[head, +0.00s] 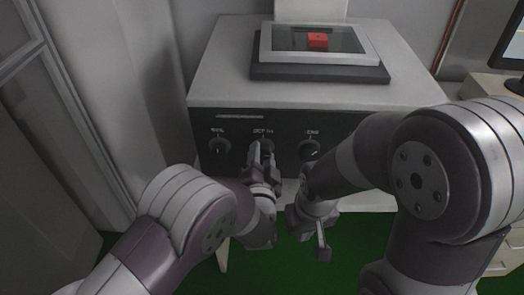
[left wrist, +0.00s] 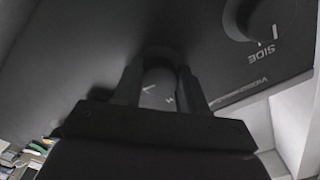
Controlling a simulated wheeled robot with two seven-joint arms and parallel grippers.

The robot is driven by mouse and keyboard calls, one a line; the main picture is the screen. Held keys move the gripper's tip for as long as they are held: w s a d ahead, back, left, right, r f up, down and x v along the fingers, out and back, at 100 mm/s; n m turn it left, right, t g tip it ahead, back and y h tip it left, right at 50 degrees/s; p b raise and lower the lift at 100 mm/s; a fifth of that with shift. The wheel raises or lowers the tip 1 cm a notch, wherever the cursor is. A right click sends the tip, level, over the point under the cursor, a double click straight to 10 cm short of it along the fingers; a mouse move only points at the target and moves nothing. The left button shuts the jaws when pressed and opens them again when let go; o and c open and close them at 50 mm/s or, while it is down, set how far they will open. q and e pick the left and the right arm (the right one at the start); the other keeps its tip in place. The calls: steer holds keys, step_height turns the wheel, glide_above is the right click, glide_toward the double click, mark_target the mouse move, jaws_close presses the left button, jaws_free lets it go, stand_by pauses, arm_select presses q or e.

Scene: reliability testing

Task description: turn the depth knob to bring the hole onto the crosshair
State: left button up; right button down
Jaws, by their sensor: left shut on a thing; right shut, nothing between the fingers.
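The machine's dark front panel (head: 285,165) carries a row of knobs. The depth knob (head: 266,146) is in the middle under the DEPTH label. My left gripper (head: 262,158) is shut on it; the left wrist view shows the knob (left wrist: 160,90) between the two fingers (left wrist: 160,95), with a light mark on its face. On top of the machine, a red block (head: 317,40) shows within a framed dark window (head: 285,44). The hole and crosshair are too small to make out. My right gripper (head: 322,246) is shut and empty, low in front of the machine.
The side knob (head: 219,145) is left of the depth knob, and also shows in the left wrist view (left wrist: 252,16). Another knob (head: 309,150) is close on the right. My right arm covers the panel's right part. A monitor (head: 510,55) stands at far right.

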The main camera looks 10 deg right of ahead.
arm_select(q)
steer(key=shift+f+m+p, duration=0.1)
steer(key=shift+m+p, duration=0.3)
steer(key=shift+m, duration=0.4)
steer(key=o, duration=1.1)
steer(key=shift+c, duration=0.2)
